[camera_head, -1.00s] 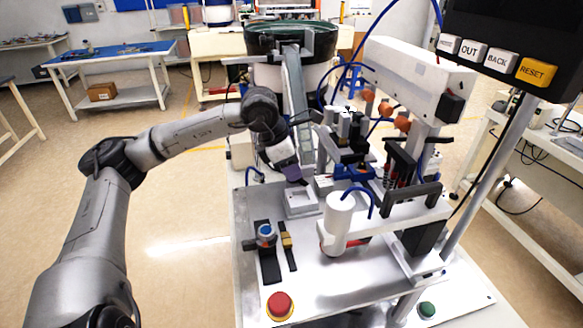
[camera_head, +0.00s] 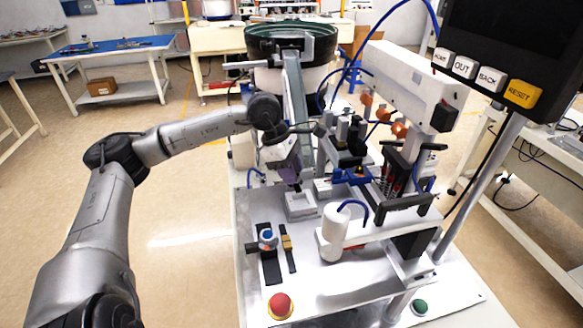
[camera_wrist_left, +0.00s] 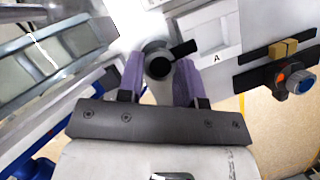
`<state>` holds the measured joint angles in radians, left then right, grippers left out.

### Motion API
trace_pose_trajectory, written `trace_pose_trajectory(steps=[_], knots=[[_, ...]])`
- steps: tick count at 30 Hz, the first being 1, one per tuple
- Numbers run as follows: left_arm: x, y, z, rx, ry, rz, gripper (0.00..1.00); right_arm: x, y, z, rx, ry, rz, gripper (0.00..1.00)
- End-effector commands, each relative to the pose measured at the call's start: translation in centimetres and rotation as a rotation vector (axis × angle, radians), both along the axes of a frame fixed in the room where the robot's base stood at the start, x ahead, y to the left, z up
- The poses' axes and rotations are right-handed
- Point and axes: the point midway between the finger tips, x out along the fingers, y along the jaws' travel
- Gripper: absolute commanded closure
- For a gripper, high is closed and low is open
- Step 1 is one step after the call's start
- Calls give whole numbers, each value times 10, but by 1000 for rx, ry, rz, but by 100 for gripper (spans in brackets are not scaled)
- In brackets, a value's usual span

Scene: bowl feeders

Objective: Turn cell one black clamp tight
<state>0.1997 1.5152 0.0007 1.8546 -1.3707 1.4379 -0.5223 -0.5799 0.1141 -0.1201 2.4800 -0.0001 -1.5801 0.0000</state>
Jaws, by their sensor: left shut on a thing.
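The black clamp (camera_wrist_left: 158,67) shows in the left wrist view as a round black knob with a short lever (camera_wrist_left: 184,48) pointing right and slightly up. My left gripper (camera_wrist_left: 160,62) has its purple fingers on either side of the knob and is shut on it. In the head view my left gripper (camera_head: 297,187) points down at the back of the machine plate, just behind a white square holder (camera_head: 300,206). There the clamp is hidden or too small to tell. My right gripper is in neither view.
A black block with a blue-topped knob (camera_head: 268,238) and a red button (camera_head: 280,305) sit toward the plate's front left. A white cylinder (camera_head: 333,232) and the feeder chute (camera_head: 294,95) stand close by. A blue fixture (camera_head: 352,176) lies right of my gripper.

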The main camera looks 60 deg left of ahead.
Motion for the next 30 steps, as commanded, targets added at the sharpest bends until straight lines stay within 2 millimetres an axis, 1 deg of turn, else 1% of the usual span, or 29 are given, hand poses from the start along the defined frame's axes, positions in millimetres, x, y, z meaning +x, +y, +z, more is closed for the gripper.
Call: trace_pose_trajectory(steps=[10,11,18,19,26,30], knots=[[0,0,0,1,-1,-3,90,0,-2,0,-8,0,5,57],[0,0,0,1,-1,-3,66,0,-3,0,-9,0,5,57],[0,0,0,1,-1,-2,43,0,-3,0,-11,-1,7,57],[0,0,0,1,-1,-2,41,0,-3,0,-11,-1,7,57],[0,0,0,1,-1,-2,41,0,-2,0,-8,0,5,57],[-2,3,7,2,-1,0,41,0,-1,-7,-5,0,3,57]])
